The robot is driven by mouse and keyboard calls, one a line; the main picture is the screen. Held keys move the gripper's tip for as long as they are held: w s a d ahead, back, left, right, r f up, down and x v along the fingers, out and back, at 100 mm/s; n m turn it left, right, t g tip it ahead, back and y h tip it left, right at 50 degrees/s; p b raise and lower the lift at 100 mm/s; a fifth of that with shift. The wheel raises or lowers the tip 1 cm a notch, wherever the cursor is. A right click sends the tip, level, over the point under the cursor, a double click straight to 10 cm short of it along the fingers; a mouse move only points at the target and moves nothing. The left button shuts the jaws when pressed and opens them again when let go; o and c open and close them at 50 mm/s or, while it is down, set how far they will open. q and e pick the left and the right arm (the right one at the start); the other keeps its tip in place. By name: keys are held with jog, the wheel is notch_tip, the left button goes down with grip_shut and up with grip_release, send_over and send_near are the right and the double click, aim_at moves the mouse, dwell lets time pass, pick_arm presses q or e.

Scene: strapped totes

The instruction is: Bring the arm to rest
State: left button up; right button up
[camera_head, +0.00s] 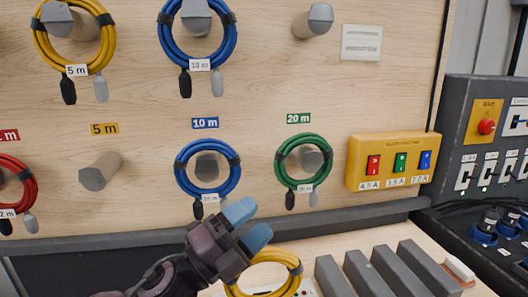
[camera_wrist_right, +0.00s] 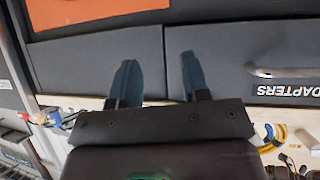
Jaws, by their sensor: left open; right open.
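My left gripper (camera_head: 249,224) shows in the head view at the bottom middle, with two blue fingertips spread apart and nothing between them. It is in front of the lower board edge, below the hanging blue 10 m cable (camera_head: 207,169) and beside a yellow cable coil (camera_head: 267,270) on the bench. My right gripper (camera_wrist_right: 155,78) shows in the right wrist view, open and empty, its two fingers apart in front of grey drawer fronts (camera_wrist_right: 95,60). The right arm is not in the head view.
Coiled cables hang on pegs on the wooden board (camera_head: 260,85): yellow (camera_head: 36,45), blue (camera_head: 163,45), green (camera_head: 279,165) and red (camera_head: 32,190). A yellow switch box (camera_head: 393,145) and a dark power panel (camera_head: 455,140) are at right. Grey blocks (camera_head: 391,270) occupy the bench.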

pick_arm(q)
jog(key=s+a+f+n+t+y, duration=0.3)
jog(key=a+f+n+y, duration=1.5)
jog(key=n, duration=0.4)
jog(key=s+a+f+n+g+y, duration=0.1)
jog(key=s+a+f+n+g, duration=0.3)
jog(key=s, duration=0.3)
jog(key=s+a+f+n+g+y, duration=0.1)
jog(key=s+f+g, duration=0.3)
jog(key=s+f, duration=0.3)
jog(key=s+a+f+n+g, duration=0.3)
jog(key=s, duration=0.5)
jog(key=w+f+m+t, duration=0.1)
jog(key=w+f+t, duration=0.6)
jog(key=f, duration=0.3)
jog(key=shift+d, duration=0.2)
pick_arm(e)
jog(key=shift+w+r, duration=0.2)
jog(key=shift+w, duration=0.15)
pick_arm(q)
jog(key=shift+f, duration=0.1)
pick_arm(e)
jog(key=shift+s+f, duration=0.15)
jog(key=shift+s, duration=0.3)
